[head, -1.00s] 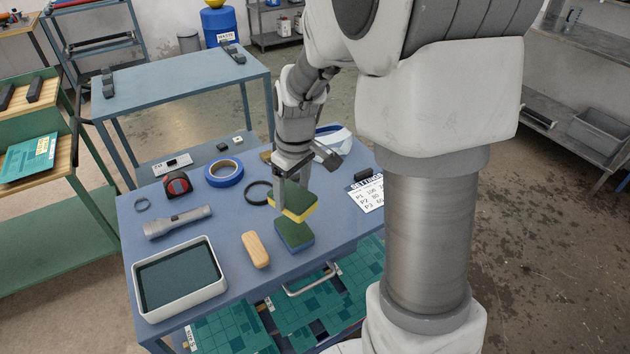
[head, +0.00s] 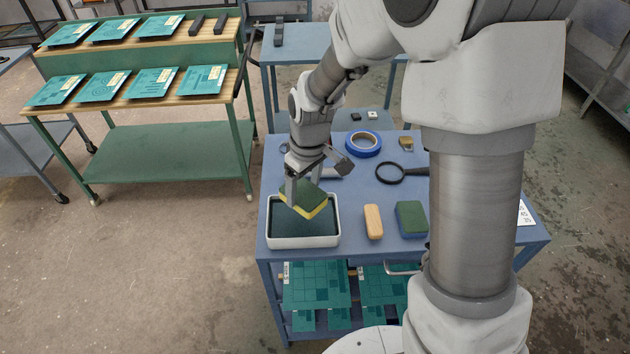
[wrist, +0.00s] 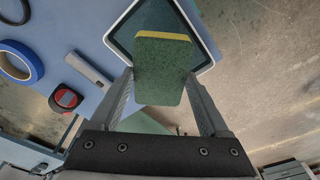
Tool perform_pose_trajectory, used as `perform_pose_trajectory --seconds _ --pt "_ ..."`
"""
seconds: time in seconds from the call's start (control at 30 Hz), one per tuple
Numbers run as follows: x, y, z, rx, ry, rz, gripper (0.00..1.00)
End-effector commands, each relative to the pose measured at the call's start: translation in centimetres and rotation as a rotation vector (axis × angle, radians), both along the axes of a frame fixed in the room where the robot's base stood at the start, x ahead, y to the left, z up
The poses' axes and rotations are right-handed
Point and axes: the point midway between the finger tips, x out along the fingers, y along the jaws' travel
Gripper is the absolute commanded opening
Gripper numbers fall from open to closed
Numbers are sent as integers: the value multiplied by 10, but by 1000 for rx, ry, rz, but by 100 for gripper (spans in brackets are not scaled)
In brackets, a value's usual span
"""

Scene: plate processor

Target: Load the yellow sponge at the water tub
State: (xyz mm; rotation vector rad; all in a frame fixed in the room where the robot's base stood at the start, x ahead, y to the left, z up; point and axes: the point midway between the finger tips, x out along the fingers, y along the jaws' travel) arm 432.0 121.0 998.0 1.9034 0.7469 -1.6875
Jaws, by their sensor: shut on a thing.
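My gripper (head: 303,186) is shut on the yellow sponge (head: 314,207), which has a green scouring face on top. It holds the sponge tilted over the water tub (head: 272,242), a white-rimmed tray with dark water. I cannot tell whether the sponge's lower edge touches the water. In the wrist view the sponge (wrist: 163,66) sits between the two fingers, with the tub (wrist: 118,30) behind it. A second sponge, blue with a green face (head: 411,219), lies on the blue table (head: 350,218).
A wooden block (head: 373,222) lies right of the tub. Blue tape (head: 363,144) and a magnifier (head: 391,172) lie farther back. A red tape measure (wrist: 66,97) shows in the wrist view. A green rack with several teal plates (head: 98,88) stands at the left.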

Motion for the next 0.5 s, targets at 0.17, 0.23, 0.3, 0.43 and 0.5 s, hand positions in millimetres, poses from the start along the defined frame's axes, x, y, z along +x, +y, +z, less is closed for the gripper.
perform_pose_trajectory --seconds 0.17,0.23,0.3,0.43,0.5 --pt "-1 2 -5 0 0 4 35" --pt "-1 2 -9 0 0 3 35" --pt "-1 2 -14 0 0 3 35" --pt "-1 2 -27 0 0 3 35" --pt "-1 2 -35 0 0 3 35"
